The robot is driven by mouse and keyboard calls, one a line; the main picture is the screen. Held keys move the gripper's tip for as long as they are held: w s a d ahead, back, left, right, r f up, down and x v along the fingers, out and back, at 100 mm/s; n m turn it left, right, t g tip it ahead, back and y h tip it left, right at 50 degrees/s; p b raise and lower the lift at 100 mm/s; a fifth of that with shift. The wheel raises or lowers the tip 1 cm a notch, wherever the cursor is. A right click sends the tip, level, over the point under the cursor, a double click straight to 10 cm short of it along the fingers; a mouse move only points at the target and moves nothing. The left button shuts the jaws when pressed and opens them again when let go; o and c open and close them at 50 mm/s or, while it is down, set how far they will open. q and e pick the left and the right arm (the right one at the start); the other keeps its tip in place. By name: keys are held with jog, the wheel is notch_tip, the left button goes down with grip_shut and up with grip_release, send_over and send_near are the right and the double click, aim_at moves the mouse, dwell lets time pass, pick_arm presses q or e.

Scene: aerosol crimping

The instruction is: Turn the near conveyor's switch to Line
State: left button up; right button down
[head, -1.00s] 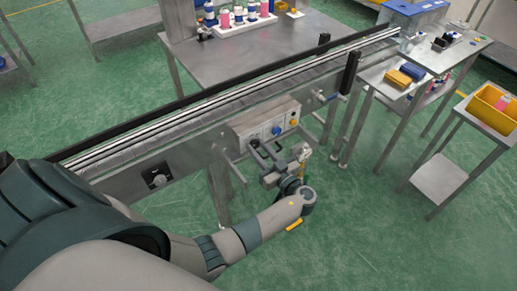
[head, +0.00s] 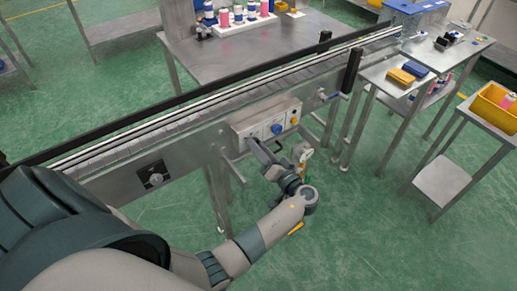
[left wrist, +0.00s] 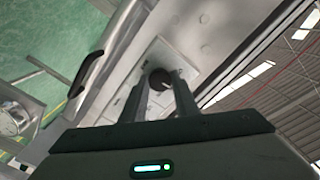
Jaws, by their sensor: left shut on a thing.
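The near conveyor's grey control box (head: 266,124) is on the side of the conveyor (head: 190,137), with a blue knob (head: 277,129) and a yellow button (head: 294,121) on its face. My left gripper (head: 249,142) is at the left part of this box. In the left wrist view, a dark round switch knob (left wrist: 159,79) on a pale plate (left wrist: 178,62) sits between the two fingertips (left wrist: 160,88), and the gripper is shut on it. The knob's marking and the label around it cannot be read. My gripper hides this knob in the head view. My right gripper is not in view.
A separate black plate with a round knob (head: 155,178) is farther left on the conveyor side. A steel table (head: 240,60) with bottles stands behind the conveyor. A small stand (head: 440,178) with a yellow bin (head: 494,106) is at right.

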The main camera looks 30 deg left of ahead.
pick_arm(q)
jog(key=shift+m, duration=0.6)
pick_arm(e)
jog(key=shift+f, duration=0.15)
pick_arm(q)
jog(key=shift+r, duration=0.1)
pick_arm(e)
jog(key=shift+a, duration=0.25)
pick_arm(q)
jog(key=o, duration=1.1)
jog(key=shift+a, duration=0.1)
jog(key=shift+c, duration=0.2)
